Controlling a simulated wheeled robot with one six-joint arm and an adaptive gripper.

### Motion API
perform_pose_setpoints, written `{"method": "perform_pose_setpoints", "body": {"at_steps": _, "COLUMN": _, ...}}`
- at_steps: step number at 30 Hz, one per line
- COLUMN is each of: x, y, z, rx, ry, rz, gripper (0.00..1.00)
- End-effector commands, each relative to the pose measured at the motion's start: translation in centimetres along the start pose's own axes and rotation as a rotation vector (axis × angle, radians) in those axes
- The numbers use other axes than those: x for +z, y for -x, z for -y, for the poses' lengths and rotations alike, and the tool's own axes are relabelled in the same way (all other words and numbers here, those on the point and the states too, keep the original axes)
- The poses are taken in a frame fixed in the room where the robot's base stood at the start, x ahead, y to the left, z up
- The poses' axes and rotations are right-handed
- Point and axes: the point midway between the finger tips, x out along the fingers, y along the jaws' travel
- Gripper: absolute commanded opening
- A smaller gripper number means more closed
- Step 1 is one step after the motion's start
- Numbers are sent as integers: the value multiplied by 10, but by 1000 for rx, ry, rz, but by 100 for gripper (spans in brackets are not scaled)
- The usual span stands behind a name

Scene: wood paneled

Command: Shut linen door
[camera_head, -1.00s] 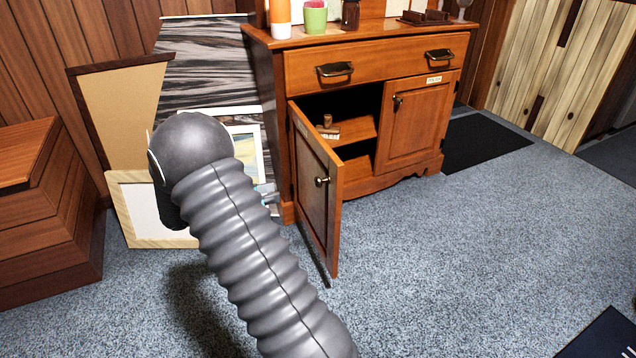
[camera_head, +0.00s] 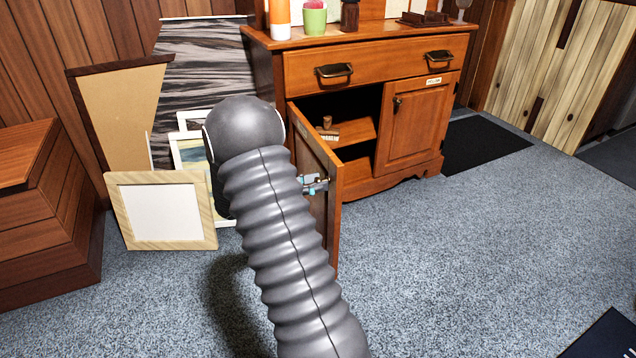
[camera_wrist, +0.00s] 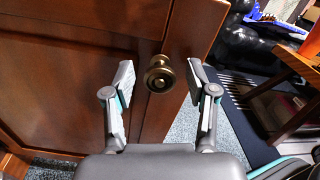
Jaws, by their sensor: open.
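The left lower door (camera_head: 331,222) of the wooden cabinet (camera_head: 360,187) stands wide open, swung out towards me. A small label sits at its top edge, too small to read. Its round brass knob (camera_wrist: 158,76) is in the middle of the wrist view. My gripper (camera_wrist: 160,74) is open, with one finger on each side of the knob and the door face behind. In the head view my gripper (camera_head: 317,184) is at the outer part of the door. My arm hides part of the door's left side and bottom.
A drawer (camera_head: 375,67) above is shut. Picture frames (camera_head: 163,212) lean left of the cabinet. Carpet (camera_head: 460,260) is clear in front and right.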

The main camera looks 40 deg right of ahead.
Motion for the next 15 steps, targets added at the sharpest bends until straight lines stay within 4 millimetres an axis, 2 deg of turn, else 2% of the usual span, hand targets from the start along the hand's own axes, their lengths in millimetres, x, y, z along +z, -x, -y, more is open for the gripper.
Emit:
{"method": "perform_pose_setpoints", "body": {"at_steps": 3, "x": 0, "y": -6, "z": 0, "rx": 0, "ry": 0, "rz": 0, "gripper": 57}}
{"method": "perform_pose_setpoints", "body": {"at_steps": 11, "x": 0, "y": -7, "z": 0, "rx": 1, "ry": 0, "rz": 0, "gripper": 57}}
{"method": "perform_pose_setpoints", "body": {"at_steps": 12, "x": 0, "y": -7, "z": 0, "rx": 1, "ry": 0, "rz": 0, "gripper": 55}}
{"method": "perform_pose_setpoints", "body": {"at_steps": 15, "x": 0, "y": -7, "z": 0, "rx": 1, "ry": 0, "rz": 0, "gripper": 30}}
